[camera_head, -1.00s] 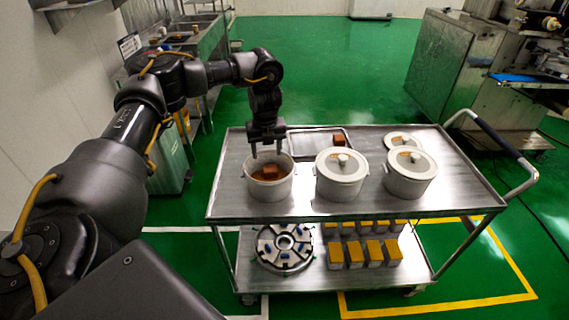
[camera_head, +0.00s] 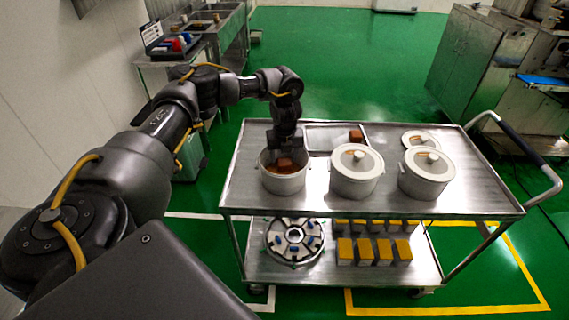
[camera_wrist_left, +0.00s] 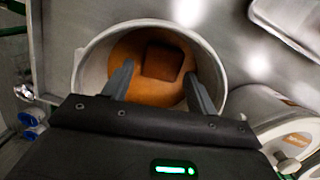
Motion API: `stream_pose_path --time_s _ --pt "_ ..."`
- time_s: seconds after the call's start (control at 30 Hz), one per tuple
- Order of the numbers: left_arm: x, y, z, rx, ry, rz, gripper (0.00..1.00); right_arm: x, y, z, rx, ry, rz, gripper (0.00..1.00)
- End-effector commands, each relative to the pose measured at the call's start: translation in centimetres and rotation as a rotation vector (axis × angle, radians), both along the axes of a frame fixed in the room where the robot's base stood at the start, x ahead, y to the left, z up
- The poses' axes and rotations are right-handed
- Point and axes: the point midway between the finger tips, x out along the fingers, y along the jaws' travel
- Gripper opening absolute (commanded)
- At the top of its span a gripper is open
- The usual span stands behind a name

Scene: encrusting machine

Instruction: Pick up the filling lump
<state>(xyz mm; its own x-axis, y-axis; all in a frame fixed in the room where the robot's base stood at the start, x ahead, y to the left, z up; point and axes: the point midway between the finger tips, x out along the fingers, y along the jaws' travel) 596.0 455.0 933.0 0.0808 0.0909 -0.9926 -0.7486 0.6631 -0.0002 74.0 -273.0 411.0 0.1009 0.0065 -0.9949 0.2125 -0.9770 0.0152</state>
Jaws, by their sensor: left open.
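The filling lump (camera_wrist_left: 163,61) is a brown block lying on orange-brown filling (camera_wrist_left: 130,86) inside an open white pot. In the head view the lump (camera_head: 285,164) shows below my left gripper. The open pot (camera_head: 284,184) stands at the left of the cart top; its rim also shows in the left wrist view (camera_wrist_left: 85,65). My left gripper (camera_wrist_left: 160,84) is open, pointing down at the pot mouth, with its fingers apart on either side of the near part of the lump. It also shows in the head view (camera_head: 287,155). Whether the fingers touch the lump cannot be told.
Two lidded white pots (camera_head: 356,172) and (camera_head: 427,174) stand to the right on the steel cart (camera_head: 310,200). Behind is a tray (camera_head: 325,130) with another brown block (camera_head: 356,136), beside a loose lid (camera_head: 420,138). The lower shelf holds a round plate (camera_head: 294,240) and several yellow-topped boxes (camera_head: 380,252).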

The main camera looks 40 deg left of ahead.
Motion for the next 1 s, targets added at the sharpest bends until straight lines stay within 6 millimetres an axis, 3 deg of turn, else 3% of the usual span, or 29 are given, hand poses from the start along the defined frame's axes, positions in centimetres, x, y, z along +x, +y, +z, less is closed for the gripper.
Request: stream_pose_path --time_s 0.03,0.2,0.47,0.77,1.0 --pt "0.1 0.0 -0.4 0.002 0.004 0.0 0.58 -0.2 0.0 0.8 0.0 0.002 0.0 0.68" --pt "0.3 0.3 -2.6 0.0 0.002 0.001 0.58 -0.5 -0.1 1.1 -0.001 0.007 0.0 0.68" --pt "0.4 0.3 -3.1 0.0 0.0 0.001 0.58 -0.6 -0.2 1.1 -0.003 0.008 0.001 0.68" --pt "0.4 0.3 -3.1 0.0 0.0 0.001 0.23 -0.6 -0.3 1.1 -0.004 0.008 0.001 0.68" --pt "0.4 0.4 -3.0 -0.001 -0.001 0.001 0.22 -0.6 -0.3 1.0 -0.004 0.008 0.001 0.68"
